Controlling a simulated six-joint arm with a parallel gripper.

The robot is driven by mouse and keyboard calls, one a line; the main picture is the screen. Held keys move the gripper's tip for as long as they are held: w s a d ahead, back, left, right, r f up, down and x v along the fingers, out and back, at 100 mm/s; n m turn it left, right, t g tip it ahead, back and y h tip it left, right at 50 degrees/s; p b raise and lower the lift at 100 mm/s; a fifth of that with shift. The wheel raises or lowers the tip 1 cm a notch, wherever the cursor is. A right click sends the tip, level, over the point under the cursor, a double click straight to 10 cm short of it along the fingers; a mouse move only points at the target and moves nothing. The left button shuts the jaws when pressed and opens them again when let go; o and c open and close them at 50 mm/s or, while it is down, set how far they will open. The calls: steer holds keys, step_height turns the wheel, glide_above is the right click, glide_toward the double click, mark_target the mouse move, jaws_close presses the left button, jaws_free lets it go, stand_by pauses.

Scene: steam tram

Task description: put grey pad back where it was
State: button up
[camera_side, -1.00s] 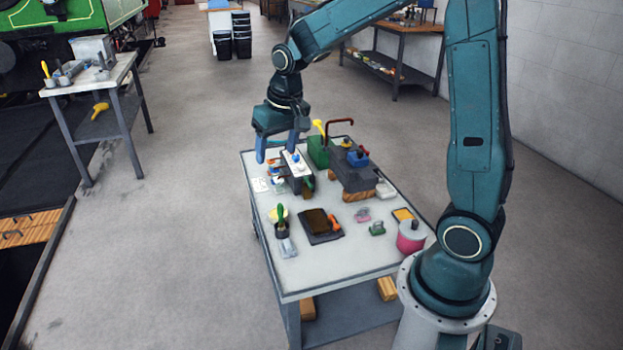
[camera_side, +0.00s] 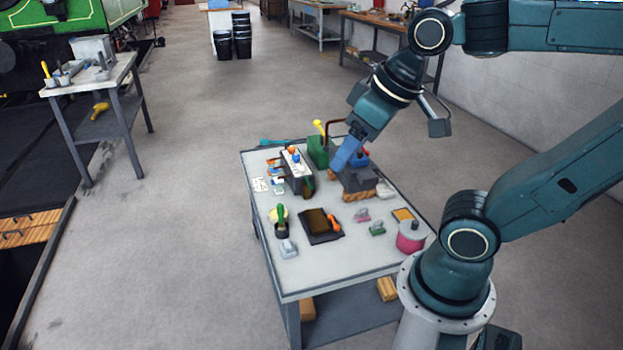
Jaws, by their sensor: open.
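I cannot tell for certain which thing is the grey pad. A small light grey piece (camera_side: 385,189) lies on the cart top (camera_side: 345,262) near its right edge, beside a dark grey block (camera_side: 356,179). Another light grey piece (camera_side: 288,248) lies near the left edge, in front of a dark cup with a green handle (camera_side: 281,221). My gripper (camera_side: 343,158) is open, tilted, with its blue fingers pointing down-left over the dark grey block. Nothing shows held in it. The fingers hide part of the block, and contact cannot be told.
A green box (camera_side: 318,152) with a red bent handle stands behind the block. A white-topped block (camera_side: 297,170) is left of it. A dark tray with a brown pad (camera_side: 316,221), a pink cylinder (camera_side: 411,236) and small pink and green pieces stand nearer. The cart's front is clear.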

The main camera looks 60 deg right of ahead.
steer(key=shift+s+a+f, duration=0.1)
steer(key=shift+s, duration=0.5)
steer(key=shift+s+a+f, duration=0.1)
steer(key=shift+s, duration=0.45)
